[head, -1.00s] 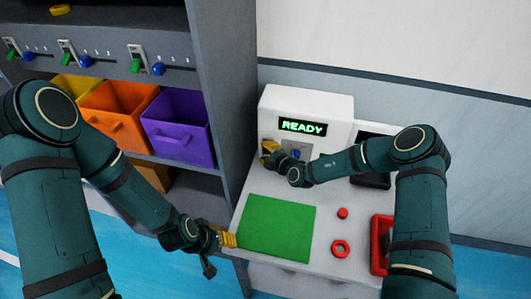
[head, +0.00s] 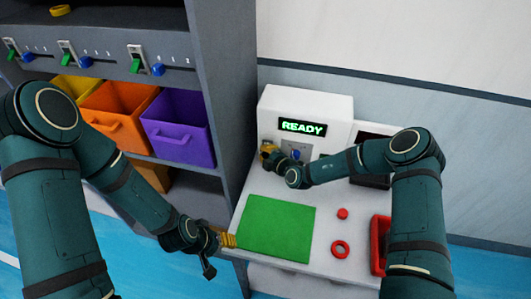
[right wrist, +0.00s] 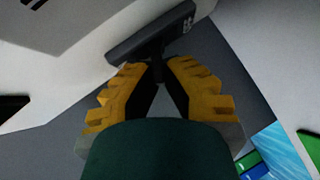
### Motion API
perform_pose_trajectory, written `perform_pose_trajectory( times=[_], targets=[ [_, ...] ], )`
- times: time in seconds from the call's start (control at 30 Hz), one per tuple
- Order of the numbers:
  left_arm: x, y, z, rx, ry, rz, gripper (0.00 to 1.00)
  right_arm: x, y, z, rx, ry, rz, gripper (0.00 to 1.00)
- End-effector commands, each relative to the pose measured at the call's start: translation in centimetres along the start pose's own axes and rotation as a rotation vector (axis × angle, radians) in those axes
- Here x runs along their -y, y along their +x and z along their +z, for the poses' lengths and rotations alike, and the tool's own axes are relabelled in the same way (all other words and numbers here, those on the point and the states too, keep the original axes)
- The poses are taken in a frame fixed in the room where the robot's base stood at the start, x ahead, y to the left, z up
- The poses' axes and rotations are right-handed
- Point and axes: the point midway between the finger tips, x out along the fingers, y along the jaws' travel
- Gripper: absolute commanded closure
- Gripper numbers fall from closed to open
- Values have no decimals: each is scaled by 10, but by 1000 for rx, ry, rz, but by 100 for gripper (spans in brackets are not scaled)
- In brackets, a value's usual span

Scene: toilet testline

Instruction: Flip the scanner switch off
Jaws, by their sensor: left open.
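The white scanner machine (head: 300,103) has a green READY display (head: 302,126). Below it is a grey switch panel (head: 303,147) with a blue knob (head: 294,154); my right arm partly covers it, and I cannot make out the lever. My right gripper (head: 268,150) is at the panel's left side. In the right wrist view its yellow fingertips (right wrist: 158,72) come close together at the stem of a dark grey T-shaped part (right wrist: 150,35); whether they grip it is unclear. My left gripper (head: 233,240) is open beside the green mat's left edge.
The green mat (head: 276,228) lies on the white counter, with a red button (head: 342,213), a red ring (head: 340,249) and a red tray (head: 380,245) to its right. A grey shelf at left holds orange (head: 118,112) and purple bins (head: 178,130) below several switches.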

Motion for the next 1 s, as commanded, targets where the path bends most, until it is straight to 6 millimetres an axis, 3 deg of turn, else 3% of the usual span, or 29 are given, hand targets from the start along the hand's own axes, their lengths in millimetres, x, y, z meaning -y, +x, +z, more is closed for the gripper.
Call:
perform_pose_trajectory(
  times=[0.6, 1.0],
  targets=[
    [9, 26, 3, 0, -1, -5, 44, 17, 3, 3, 1, -293, 296, 100],
    [13, 40, 5, 0, 0, -8, 44, 18, 4, 4, 1, -399, 402, 100]
  ],
)
